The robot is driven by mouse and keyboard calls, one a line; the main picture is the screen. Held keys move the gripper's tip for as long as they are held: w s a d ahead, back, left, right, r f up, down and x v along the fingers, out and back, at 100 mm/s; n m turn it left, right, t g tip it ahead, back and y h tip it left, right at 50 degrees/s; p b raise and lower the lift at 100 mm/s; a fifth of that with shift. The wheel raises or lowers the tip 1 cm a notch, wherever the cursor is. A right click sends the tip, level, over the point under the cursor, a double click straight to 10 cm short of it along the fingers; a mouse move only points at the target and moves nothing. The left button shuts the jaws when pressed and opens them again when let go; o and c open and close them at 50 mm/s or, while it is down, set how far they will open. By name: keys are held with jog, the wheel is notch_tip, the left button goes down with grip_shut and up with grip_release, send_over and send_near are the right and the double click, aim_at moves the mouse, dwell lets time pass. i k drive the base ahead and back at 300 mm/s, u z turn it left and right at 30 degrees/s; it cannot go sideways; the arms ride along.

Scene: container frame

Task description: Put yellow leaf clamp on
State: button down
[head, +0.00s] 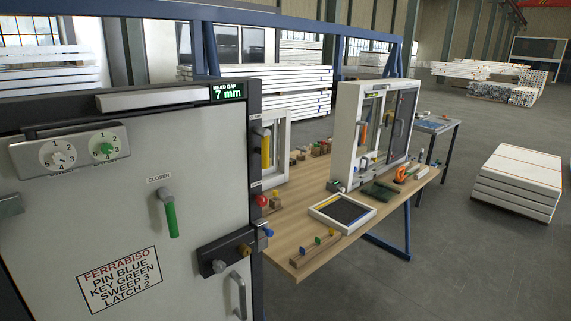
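A large grey door leaf (60,230) in a dark frame fills the left. A yellow upright piece (265,152) shows at the frame's right edge, under a small label. A small yellow-brown knob (243,250) sits on the dark lock bar (222,254) at the leaf's right edge. I cannot tell which yellow part is the leaf clamp. A display above the leaf (228,92) reads HEAD GAP 7 mm. My gripper is not in view.
The leaf carries two dials (80,154), a green closer handle (170,215), a sign (119,279) and a pull handle (238,296). A wooden workbench (290,225) at right holds a window unit (345,130), a framed tray (315,208) and an orange tool (402,175). Floor at lower right is clear.

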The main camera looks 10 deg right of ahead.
aim_at(265, 133)
jog(key=z, duration=0.35)
jog(key=i, duration=1.4)
jog(key=z, duration=0.2)
